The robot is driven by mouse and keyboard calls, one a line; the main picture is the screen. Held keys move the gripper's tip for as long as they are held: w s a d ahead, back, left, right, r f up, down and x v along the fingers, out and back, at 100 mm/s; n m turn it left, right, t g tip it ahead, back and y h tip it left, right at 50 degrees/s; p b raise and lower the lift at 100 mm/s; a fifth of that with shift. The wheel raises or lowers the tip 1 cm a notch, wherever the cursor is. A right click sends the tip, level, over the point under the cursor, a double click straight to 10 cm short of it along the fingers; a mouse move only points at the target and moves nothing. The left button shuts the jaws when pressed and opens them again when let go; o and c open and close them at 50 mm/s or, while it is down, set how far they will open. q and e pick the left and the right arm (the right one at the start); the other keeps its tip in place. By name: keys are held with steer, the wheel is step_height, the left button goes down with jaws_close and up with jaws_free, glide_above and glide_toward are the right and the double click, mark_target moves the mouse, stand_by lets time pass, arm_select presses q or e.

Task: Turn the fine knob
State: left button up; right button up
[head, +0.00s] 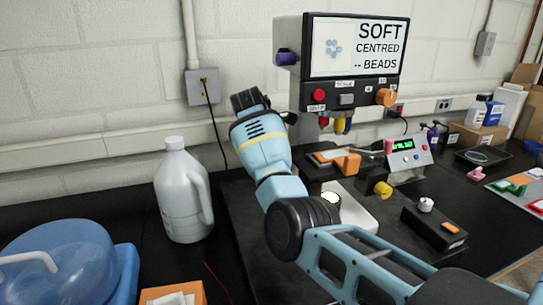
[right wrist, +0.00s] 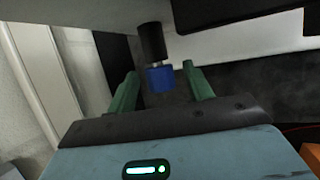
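The microscope-like machine (head: 288,88) has a display on its front and a purple-blue knob (head: 286,58) on its left side. In the right wrist view a black cylinder with a blue end (right wrist: 160,79) stands between my green fingers; I cannot tell for certain whether it is that side knob. My right gripper (right wrist: 160,74) is open, with a visible gap on each side of the blue end. In the head view my right gripper (head: 249,99) is left of the machine and below the side knob; its fingers do not show clearly. My left gripper is not in view.
An orange knob (head: 386,97) and a red button (head: 319,96) are on the machine's front. A white jug (head: 182,190) and a blue container (head: 65,262) stand left of the arm. A control box with a green readout (head: 408,156) is at right.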

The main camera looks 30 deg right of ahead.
steer(key=c, duration=0.9)
steer(key=shift+s+r+t+p, duration=0.15)
steer(key=shift+r+t+p, duration=0.1)
steer(key=shift+t+p, duration=0.4)
steer(key=shift+f+t+h, duration=0.3)
steer(key=shift+f+t, duration=0.05)
steer(key=shift+f, duration=0.05)
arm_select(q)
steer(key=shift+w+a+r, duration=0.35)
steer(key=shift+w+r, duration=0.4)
arm_select(e)
steer(key=shift+m, duration=0.3)
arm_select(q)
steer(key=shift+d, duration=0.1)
arm_select(e)
steer(key=o, duration=1)
steer(key=shift+r, duration=0.1)
steer(key=shift+v, duration=3.9)
